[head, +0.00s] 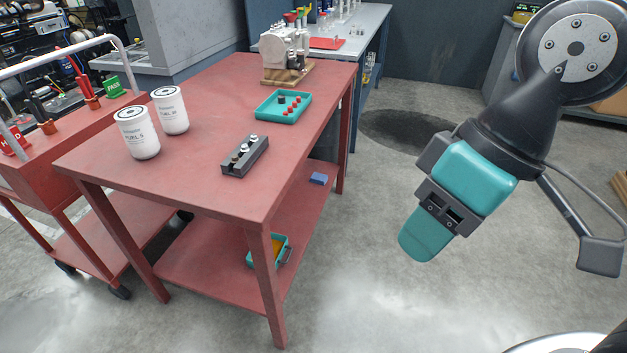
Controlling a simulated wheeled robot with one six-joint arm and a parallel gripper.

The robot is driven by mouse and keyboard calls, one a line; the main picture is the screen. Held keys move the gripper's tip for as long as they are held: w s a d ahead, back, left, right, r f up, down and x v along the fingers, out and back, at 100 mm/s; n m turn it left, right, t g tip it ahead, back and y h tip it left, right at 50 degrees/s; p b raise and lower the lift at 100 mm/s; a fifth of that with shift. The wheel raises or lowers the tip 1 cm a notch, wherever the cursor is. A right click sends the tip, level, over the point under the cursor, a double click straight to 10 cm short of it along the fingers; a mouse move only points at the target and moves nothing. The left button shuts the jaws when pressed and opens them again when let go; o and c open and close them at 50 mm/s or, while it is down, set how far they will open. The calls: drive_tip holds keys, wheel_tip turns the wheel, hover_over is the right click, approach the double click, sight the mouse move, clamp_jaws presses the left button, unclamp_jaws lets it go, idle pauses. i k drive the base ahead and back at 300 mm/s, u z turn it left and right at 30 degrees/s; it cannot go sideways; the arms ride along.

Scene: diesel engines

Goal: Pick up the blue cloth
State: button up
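A small folded blue piece, which looks like the blue cloth (318,179), lies on the lower shelf of the red table (200,105), near the shelf's right edge and below the tabletop. My gripper (420,240) hangs in the air over the floor, to the right of the table and well apart from the cloth. Its teal finger side points down and left. I see it from the side, so the gap between the fingers is hidden. I see nothing held in it.
On the tabletop stand two white filter cans (137,132), a dark block with pegs (245,156), a teal tray (283,107) with red pieces and a pale engine model (286,52). A teal bin (268,252) sits on the lower shelf. Table legs flank the shelf. The floor at right is clear.

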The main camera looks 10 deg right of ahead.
sight(316, 178)
drive_tip(key=z, duration=4.45)
drive_tip(key=k, duration=1.3)
drive_tip(key=u, duration=0.25)
drive_tip(key=i, duration=0.9)
drive_tip(key=z, duration=0.25)
